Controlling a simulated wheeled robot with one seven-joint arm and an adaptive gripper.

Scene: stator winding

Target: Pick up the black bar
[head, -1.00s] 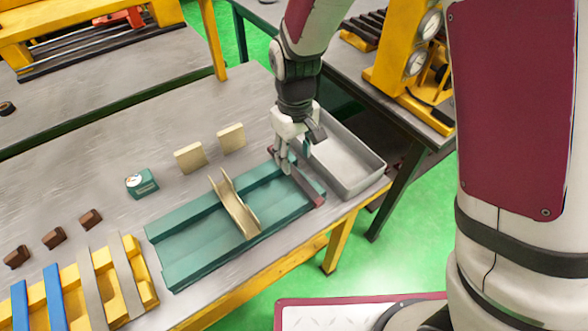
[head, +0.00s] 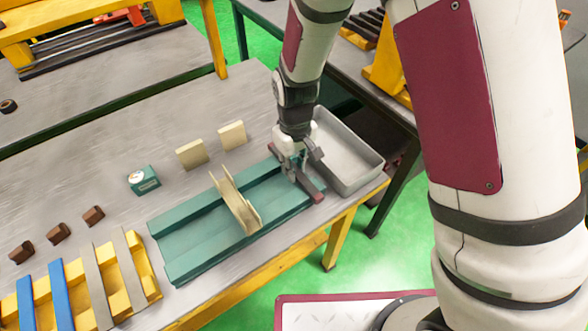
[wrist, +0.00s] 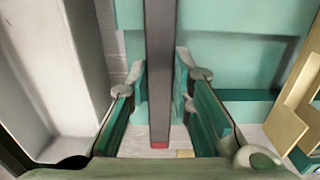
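The black bar is dark grey with red ends. It lies across the right end of the teal tray (head: 190,252), and its near red end (head: 318,197) sticks out past my gripper in the head view. In the wrist view the bar (wrist: 160,60) runs from the top edge down between my fingers, with a red end at the bottom. My gripper (head: 291,174) is low over the bar. Its two fingers stand apart on either side of the bar in the wrist view (wrist: 168,85), with visible gaps. The gripper hides the bar's middle in the head view.
A grey metal bin (head: 348,152) stands close on the right. A cream channel piece (head: 236,207) sits across the tray's middle. Two cream plates (head: 232,136), a teal gauge box (head: 144,179), brown blocks (head: 58,233) and a yellow rack (head: 75,285) are further left.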

